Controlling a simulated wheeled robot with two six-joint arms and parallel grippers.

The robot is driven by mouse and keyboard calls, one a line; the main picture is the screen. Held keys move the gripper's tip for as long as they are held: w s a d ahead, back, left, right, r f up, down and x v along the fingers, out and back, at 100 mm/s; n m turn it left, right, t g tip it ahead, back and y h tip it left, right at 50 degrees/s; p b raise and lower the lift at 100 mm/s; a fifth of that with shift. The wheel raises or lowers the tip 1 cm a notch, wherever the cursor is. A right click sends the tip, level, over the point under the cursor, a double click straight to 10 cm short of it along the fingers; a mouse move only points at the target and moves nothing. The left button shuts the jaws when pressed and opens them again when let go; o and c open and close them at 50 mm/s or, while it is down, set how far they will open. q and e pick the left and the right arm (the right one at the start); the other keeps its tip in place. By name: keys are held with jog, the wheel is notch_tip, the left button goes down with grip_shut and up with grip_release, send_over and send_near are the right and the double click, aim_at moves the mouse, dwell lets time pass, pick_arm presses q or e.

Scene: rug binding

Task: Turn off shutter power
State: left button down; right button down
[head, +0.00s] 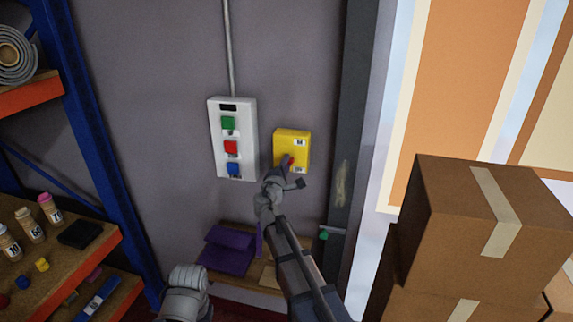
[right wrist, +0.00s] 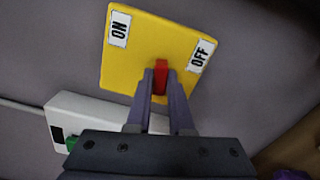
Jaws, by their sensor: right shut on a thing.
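A yellow switch box (head: 291,143) is mounted on the grey wall, and it fills the upper middle of the right wrist view (right wrist: 145,45). It has a white ON label (right wrist: 118,28) and a white OFF label (right wrist: 201,55). Its red lever (right wrist: 162,77) lies between the fingers of my right gripper (right wrist: 161,85), nearer the OFF label than the ON label. My right gripper is shut on this lever, and its fingers hide part of it. In the head view my right arm reaches up to the box from below.
A white control panel (head: 233,138) with green, red and blue buttons is left of the yellow box. Stacked cardboard boxes (head: 470,220) stand at right. A blue-framed shelf (head: 85,110) is at left. A purple folded piece (head: 226,250) lies on a low wooden surface below.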

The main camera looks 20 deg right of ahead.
jog(key=n, duration=0.6)
jog(key=shift+f, duration=0.1)
jog(key=shift+s+n, duration=0.1)
jog(key=shift+n, duration=0.2)
dwell(0.4)
jog(key=c, duration=0.8)
grip_release()
jog(key=v, duration=0.7)
jog(key=shift+s+a, duration=0.25)
